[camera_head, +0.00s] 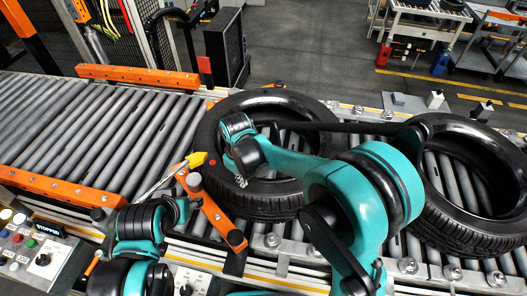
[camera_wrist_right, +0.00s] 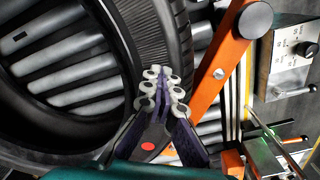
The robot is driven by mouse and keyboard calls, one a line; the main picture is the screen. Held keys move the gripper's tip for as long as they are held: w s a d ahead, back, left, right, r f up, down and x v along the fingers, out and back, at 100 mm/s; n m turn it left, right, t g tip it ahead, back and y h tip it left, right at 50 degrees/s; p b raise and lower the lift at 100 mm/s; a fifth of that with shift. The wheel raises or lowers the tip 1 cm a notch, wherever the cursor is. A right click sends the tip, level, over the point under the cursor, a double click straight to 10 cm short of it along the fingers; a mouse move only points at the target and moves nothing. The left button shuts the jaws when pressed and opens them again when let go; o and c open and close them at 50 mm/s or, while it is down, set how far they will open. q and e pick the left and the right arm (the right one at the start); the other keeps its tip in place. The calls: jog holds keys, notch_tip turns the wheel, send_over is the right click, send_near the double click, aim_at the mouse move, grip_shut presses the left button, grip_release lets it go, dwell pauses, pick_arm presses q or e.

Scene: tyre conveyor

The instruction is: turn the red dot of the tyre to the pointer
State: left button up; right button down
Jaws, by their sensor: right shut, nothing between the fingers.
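The black tyre (camera_head: 217,135) lies flat on the roller conveyor. Its red dot (camera_head: 212,162) is on the left sidewall, close to the tip of the yellow pointer (camera_head: 197,159); a small gap shows between them. The red dot also shows in the right wrist view (camera_wrist_right: 148,146), beside the finger bases. My right gripper (camera_head: 241,181) is over the near left part of the tyre. In the right wrist view, its fingertips (camera_wrist_right: 161,85) are together and empty, over the tyre's edge; I cannot tell whether they touch. My left arm is at lower left, its fingers not visible.
A second tyre (camera_head: 440,215) lies on the rollers at right. Orange rails (camera_head: 135,75) edge the conveyor, and an orange bar (camera_head: 215,212) stands close to the tyre's left side. A control panel (camera_head: 35,250) is at lower left. The rollers at upper left are clear.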

jog(key=shift+a+f, duration=0.1)
jog(key=shift+f, duration=0.1)
jog(key=shift+a+r+p, duration=0.1)
jog(key=shift+r+p, duration=0.35)
jog(key=shift+r, duration=0.1)
notch_tip(320, 180, up, 7)
jog(key=p, duration=0.4)
jog(key=shift+p, duration=0.3)
jog(key=shift+w, duration=0.15)
jog(key=shift+f, duration=0.1)
